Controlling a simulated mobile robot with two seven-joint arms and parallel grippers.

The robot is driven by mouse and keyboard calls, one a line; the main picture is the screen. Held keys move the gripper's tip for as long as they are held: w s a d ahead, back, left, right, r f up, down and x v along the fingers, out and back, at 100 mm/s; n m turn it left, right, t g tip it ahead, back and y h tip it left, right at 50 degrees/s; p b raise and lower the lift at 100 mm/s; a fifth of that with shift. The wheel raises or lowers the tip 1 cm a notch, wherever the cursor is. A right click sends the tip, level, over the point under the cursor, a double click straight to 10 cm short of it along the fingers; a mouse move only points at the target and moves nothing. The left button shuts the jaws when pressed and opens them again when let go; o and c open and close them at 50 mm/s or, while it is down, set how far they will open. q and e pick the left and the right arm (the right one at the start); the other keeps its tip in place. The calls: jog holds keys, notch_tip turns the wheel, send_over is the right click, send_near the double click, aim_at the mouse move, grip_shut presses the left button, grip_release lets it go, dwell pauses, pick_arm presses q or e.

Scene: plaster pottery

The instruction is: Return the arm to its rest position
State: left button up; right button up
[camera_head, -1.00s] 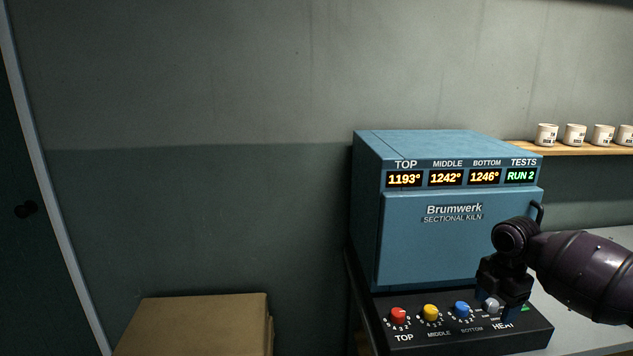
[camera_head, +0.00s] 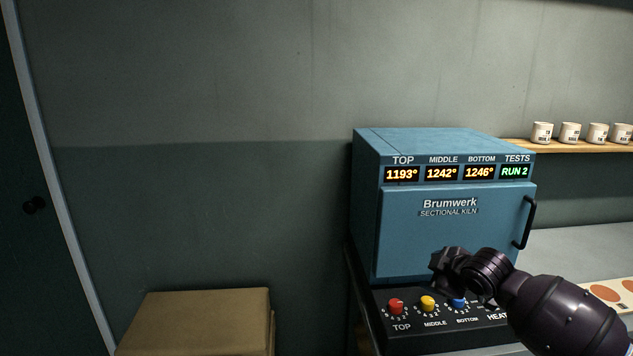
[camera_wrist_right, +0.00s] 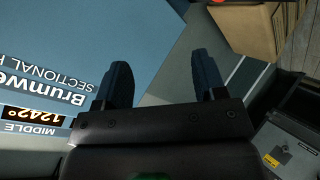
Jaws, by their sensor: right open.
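My right arm comes in from the lower right of the head view. Its gripper (camera_head: 446,268) is in front of the lower door of the blue kiln (camera_head: 450,235), above the control panel (camera_head: 425,332). In the right wrist view the two fingers of the gripper (camera_wrist_right: 162,85) stand apart with nothing between them. The red knob (camera_head: 396,306) and yellow knob (camera_head: 428,303) show clearly. The blue knob (camera_head: 458,301) is partly covered, and the heat knob is hidden behind my arm. My left gripper is not in view.
A cardboard box (camera_head: 200,318) stands at the lower left. Several white cups (camera_head: 570,133) stand on a wooden shelf (camera_head: 580,147) at the right. A board with reddish discs (camera_head: 606,293) lies on the worktop. The kiln's black handle (camera_head: 528,222) sticks out at right.

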jog(key=s+a+f+m+t+y, duration=0.2)
jog(key=s+a+f+m+t, duration=0.2)
jog(key=s+f+m, duration=0.55)
jog(key=s+d+f+m+g+h, duration=0.1)
jog(key=s+f, duration=0.4)
jog(key=s, duration=0.4)
jog(key=s+d+f+g+h, duration=0.1)
jog(key=s+d+f+h, duration=0.1)
jog(key=s+f, duration=0.3)
jog(key=s+d+f+m+h, duration=0.1)
jog(key=s+f, duration=0.4)
jog(key=s, duration=0.8)
jog(key=shift+s+d+m+g+h, duration=0.35)
jog(key=shift+s+d+g+h, duration=0.05)
jog(key=shift+d+h, duration=0.15)
grip_shut()
dwell(1.1)
